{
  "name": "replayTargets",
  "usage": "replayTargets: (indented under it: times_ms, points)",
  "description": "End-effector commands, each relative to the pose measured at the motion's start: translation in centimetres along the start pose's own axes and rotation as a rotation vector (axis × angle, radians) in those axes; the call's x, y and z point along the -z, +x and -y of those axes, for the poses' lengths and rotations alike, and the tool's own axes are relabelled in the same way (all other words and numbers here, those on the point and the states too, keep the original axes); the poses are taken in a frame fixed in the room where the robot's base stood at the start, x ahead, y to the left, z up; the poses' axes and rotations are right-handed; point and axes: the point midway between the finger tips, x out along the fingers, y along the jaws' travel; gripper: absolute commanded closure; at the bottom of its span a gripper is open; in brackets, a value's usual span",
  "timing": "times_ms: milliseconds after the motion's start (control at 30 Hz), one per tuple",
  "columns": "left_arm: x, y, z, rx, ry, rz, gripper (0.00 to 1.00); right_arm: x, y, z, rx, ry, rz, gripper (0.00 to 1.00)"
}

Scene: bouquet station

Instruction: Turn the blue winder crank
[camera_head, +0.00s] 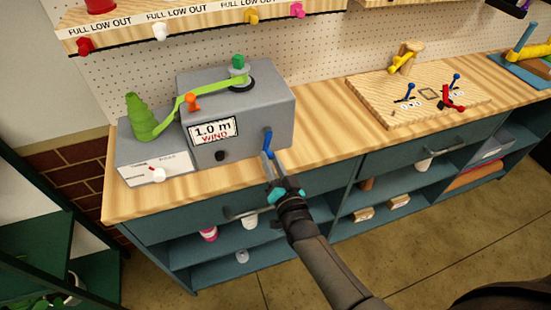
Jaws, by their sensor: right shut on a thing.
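The winder is a grey box (261,113) on the wooden bench, with a "1.0 m WIND" label on its front. The blue crank (267,139) stands out at the right part of that front face. My right gripper (268,153) comes up from below and is shut on the crank's handle. Its fingers partly hide the handle. A green ribbon (195,97) runs from a green cone at the left to a green-knobbed spool on top of the box, past an orange knob (193,101). My left gripper is not in view.
A wooden board (375,99) with small blue and red levers lies to the right. A shelf with coloured knobs hangs above. Drawer handles (240,213) stick out below the bench edge (335,157).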

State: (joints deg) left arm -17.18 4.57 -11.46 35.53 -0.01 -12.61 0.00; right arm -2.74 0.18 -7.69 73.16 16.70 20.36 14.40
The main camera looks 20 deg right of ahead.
Motion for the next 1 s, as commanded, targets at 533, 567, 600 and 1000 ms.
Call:
replayTargets:
  times_ms: [533, 567, 600, 1000]
  points:
    - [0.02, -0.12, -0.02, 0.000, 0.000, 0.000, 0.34, -0.18, 0.01, 1.05, 0.000, 0.216, -0.001, 1.00]
    - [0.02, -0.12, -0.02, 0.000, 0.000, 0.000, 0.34, -0.18, 0.01, 1.06, 0.001, 0.219, -0.001, 1.00]
    - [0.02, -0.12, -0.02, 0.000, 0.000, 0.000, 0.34, -0.18, 0.01, 1.08, 0.001, 0.221, -0.001, 1.00]
    - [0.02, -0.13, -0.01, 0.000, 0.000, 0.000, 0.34, -0.16, 0.02, 1.09, 0.001, 0.223, -0.001, 0.68]
